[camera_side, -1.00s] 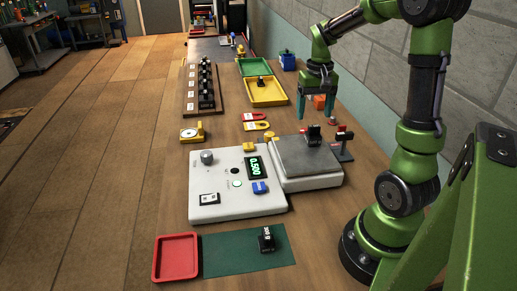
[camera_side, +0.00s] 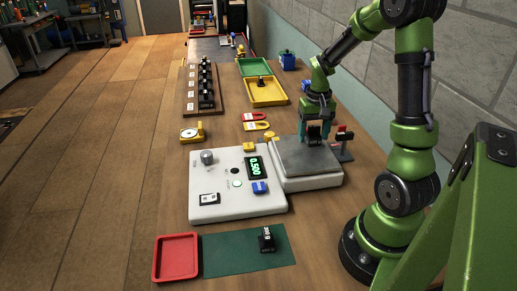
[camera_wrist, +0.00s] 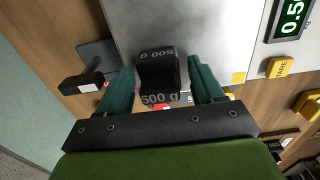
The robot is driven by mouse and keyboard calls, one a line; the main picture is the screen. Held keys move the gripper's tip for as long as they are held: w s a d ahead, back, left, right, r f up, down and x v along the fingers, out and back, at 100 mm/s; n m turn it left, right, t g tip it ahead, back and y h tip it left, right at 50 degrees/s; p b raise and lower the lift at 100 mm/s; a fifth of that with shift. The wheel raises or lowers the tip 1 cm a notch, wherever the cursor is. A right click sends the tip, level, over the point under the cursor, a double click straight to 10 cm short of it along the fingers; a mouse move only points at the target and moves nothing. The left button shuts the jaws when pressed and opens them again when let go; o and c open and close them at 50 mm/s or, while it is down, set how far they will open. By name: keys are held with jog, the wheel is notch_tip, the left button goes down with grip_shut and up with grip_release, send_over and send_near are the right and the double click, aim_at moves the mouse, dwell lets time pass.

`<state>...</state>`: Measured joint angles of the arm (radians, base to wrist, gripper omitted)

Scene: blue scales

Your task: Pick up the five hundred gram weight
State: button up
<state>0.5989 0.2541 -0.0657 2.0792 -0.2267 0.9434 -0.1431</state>
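The five hundred gram weight (camera_side: 314,133) is a black block on the steel plate of the scale (camera_side: 293,157). In the wrist view the weight (camera_wrist: 158,72) shows white "500 g" lettering. My gripper (camera_side: 316,141) is over the plate, with its green fingers down on either side of the weight. In the wrist view my gripper (camera_wrist: 161,70) is open, and narrow gaps show between the fingers and the weight. The scale's display (camera_side: 254,168) reads 0.500.
A small dark stand with a red-and-black top (camera_side: 343,141) is close to the right of my gripper. A second black weight (camera_side: 266,240) is on the green mat (camera_side: 225,256) beside a red tray (camera_side: 155,262). Yellow (camera_side: 282,97) and green trays are behind.

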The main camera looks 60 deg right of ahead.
grip_shut()
jog(key=shift+r, duration=0.15)
